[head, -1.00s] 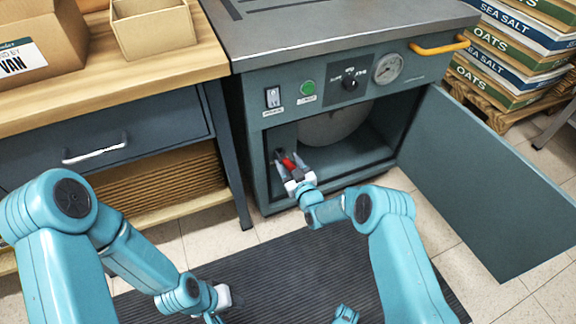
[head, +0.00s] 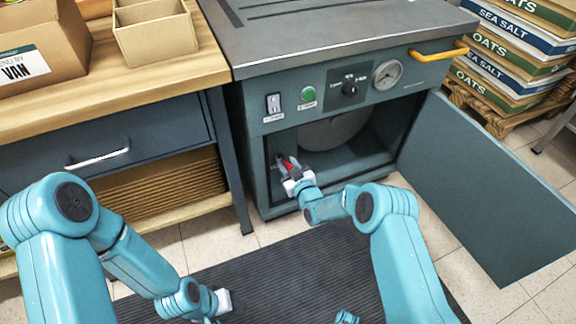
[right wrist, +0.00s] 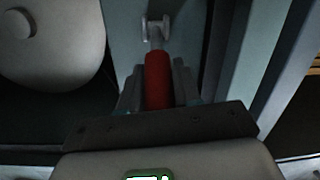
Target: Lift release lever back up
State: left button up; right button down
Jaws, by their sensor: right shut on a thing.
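The release lever has a red grip (head: 289,167) and sits inside the open lower bay of the grey-green machine (head: 270,190), near the bay's left wall. My right gripper (head: 288,168) is shut on this red grip. In the right wrist view the red grip (right wrist: 158,80) lies between the two dark fingers of my right gripper (right wrist: 157,88), with a pale metal bracket (right wrist: 155,28) beyond it. The lever's pivot is hard to make out in the head view. My left gripper (head: 222,301) hangs low over the dark mat; its fingers are too hidden to read.
The machine's door (head: 490,190) stands wide open on the right. A rounded grey drum (head: 335,130) fills the upper bay. A wooden workbench (head: 150,75) with boxes is on the left. A ribbed mat (head: 290,270) covers the floor in front.

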aim_at(284, 162)
jog(key=shift+w+r+g, duration=0.3)
jog(key=shift+r+g, duration=0.25)
jog(key=shift+g, duration=0.15)
jog(key=shift+w+a+r+g+h+p, duration=0.3)
jog(key=shift+w+r+g+h, duration=0.15)
jog(key=shift+g, duration=0.45)
jog(key=shift+w+a+r+g+h+p, duration=0.15)
jog(key=shift+w+g+h+p, duration=0.3)
jog(key=shift+g, duration=0.65)
jog(key=shift+w, duration=0.15)
jog(key=c, duration=0.9)
grip_release()
jog(key=shift+o, duration=0.2)
